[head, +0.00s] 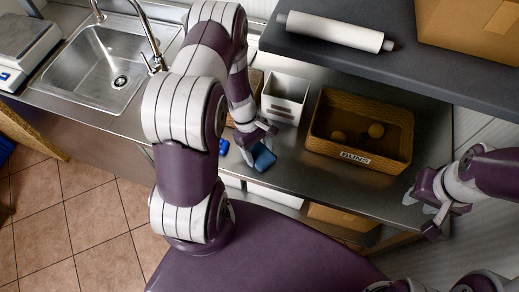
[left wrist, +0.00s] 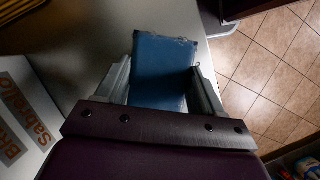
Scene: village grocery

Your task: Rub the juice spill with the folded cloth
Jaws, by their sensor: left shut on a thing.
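The folded cloth is blue (head: 264,158) and sits at the tips of my left gripper (head: 257,148), over the front of the steel counter in the head view. In the left wrist view the cloth (left wrist: 163,68) lies between the two grey fingers, and the gripper is shut on it. I cannot tell whether the cloth touches the counter. I see no juice spill in either view; my left arm and gripper hide part of the counter. My right gripper (head: 431,212) is at the right end of the counter, open and empty, away from the cloth.
A brown basket labelled BUNS (head: 345,156) stands right of the cloth, and a white-grey bin (head: 285,97) behind it. A small blue thing (head: 223,147) is left of my gripper. The sink (head: 108,72) is at left. A dark shelf (head: 375,62) overhangs the back, bearing a paper roll (head: 334,32).

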